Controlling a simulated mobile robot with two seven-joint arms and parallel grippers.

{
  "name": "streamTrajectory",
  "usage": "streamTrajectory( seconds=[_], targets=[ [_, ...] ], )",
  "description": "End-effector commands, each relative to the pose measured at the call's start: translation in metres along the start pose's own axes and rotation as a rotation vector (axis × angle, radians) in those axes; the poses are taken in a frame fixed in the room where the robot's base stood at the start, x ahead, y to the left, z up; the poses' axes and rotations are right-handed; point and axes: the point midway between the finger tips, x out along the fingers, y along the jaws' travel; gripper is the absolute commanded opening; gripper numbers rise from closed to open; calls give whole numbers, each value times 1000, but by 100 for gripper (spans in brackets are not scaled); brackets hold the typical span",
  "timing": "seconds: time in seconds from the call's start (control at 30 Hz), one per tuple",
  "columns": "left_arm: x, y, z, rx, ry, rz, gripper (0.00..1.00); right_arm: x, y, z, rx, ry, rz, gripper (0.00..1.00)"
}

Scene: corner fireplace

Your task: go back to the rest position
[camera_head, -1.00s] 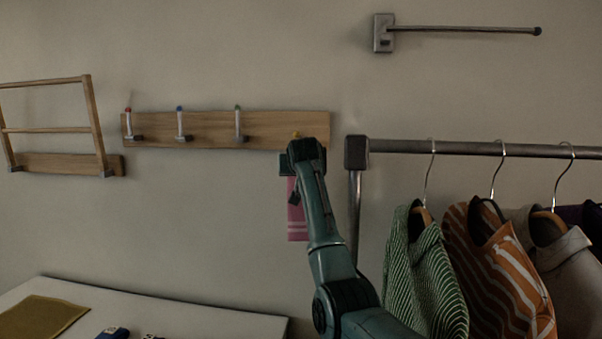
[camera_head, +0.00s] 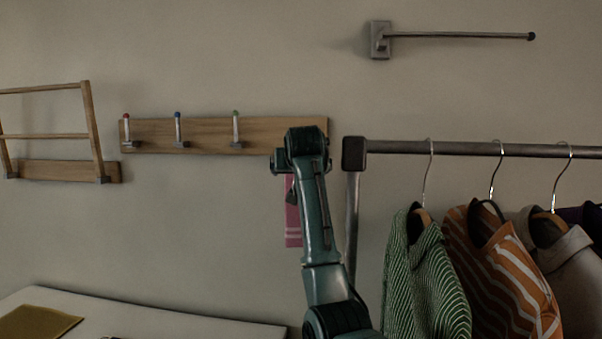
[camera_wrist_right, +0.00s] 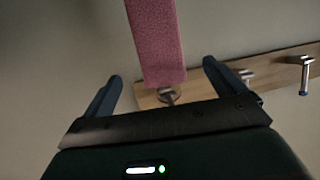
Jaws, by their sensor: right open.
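My right arm rises from the bottom of the head view to the wooden hook rail (camera_head: 210,135). In the head view the towel (camera_head: 293,222) hangs below the rail, partly behind my arm. My left gripper is not in view.
A clothes rack (camera_head: 470,149) with several garments, including a green striped shirt (camera_head: 425,280), stands close right of my arm. A wooden wall rack (camera_head: 50,135) is at left, a metal wall bar (camera_head: 460,36) above. A pale table (camera_head: 180,322) is at lower left.

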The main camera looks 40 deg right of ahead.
Motion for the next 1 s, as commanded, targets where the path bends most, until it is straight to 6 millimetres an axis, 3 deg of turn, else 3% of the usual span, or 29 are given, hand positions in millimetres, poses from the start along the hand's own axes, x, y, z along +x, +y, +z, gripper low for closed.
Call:
streamTrajectory(
  seconds=[0.1, 0.3, 0.7, 0.77, 0.87, 1.0],
  targets=[
    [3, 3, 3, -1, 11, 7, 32, -25, 0, 1, 1, 5, -1, 95],
    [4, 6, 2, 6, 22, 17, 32, -50, 0, 0, 1, 2, 0, 95],
    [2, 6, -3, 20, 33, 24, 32, -53, -2, 4, -10, 0, 0, 95],
    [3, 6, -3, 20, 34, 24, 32, -48, -8, 12, -30, 2, -2, 95],
    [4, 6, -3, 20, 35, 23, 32, -30, -26, 41, -97, 8, -12, 95],
    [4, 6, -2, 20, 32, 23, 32, -2, -61, 106, -230, 24, -54, 95]
  ],
)
